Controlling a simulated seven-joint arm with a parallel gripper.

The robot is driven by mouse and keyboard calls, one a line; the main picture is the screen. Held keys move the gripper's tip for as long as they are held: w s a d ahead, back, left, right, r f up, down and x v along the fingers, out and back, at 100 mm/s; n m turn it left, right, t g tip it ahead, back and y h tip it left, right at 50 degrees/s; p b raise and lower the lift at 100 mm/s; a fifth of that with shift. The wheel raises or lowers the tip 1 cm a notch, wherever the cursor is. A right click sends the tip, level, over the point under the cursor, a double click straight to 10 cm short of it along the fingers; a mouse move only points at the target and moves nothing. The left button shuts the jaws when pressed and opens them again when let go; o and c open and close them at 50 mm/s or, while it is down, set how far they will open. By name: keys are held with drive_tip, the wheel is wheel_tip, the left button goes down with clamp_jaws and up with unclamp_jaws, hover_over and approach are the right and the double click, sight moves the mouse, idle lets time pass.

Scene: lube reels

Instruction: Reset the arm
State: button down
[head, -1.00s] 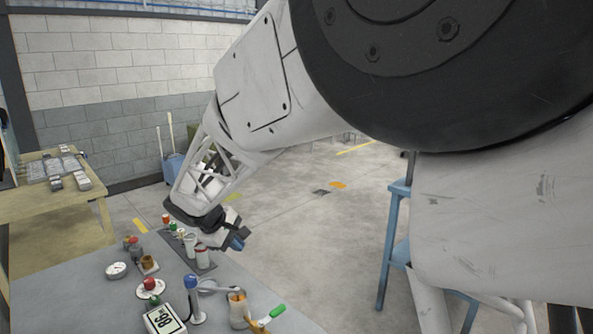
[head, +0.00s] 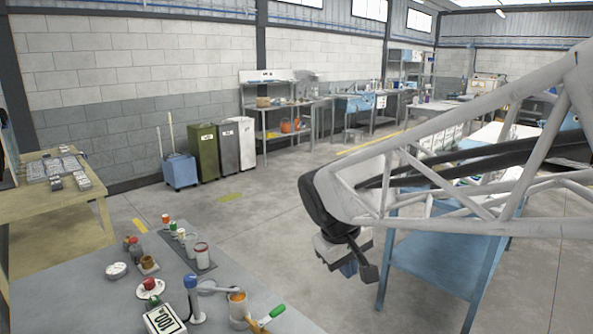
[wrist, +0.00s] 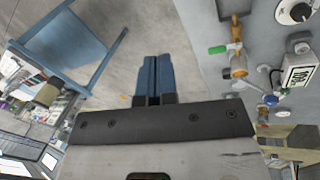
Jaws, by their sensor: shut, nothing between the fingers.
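My gripper (wrist: 154,80) shows in the wrist view as two blue fingers pressed together with nothing between them. In the head view my gripper (head: 348,269) hangs at the end of my arm, over the floor to the right of the grey table (head: 90,300) and in front of the blue bench (head: 440,262). It is apart from both. The fingertips are small and partly hidden by the wrist in the head view.
The grey table holds several small cans, a scale (head: 163,320), a blue-topped stand (head: 193,298), an orange-filled jar (head: 238,311) and a green-handled tool (head: 277,311). Bins (head: 204,152) stand by the wall. A wooden table (head: 30,205) is at left. Open floor lies between.

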drive_tip(key=s+d+f+m+y, duration=0.1)
drive_tip(key=s+d, duration=0.3)
drive_tip(key=s, duration=0.4)
drive_tip(key=s+d+f+m+y, duration=0.1)
drive_tip(key=s+d+m, duration=0.3)
drive_tip(key=s, duration=0.5)
drive_tip(key=shift+s+d+f+m+t, duration=0.15)
drive_tip(key=shift+d+m+t, duration=0.15)
drive_tip(key=shift+d+t, duration=0.1)
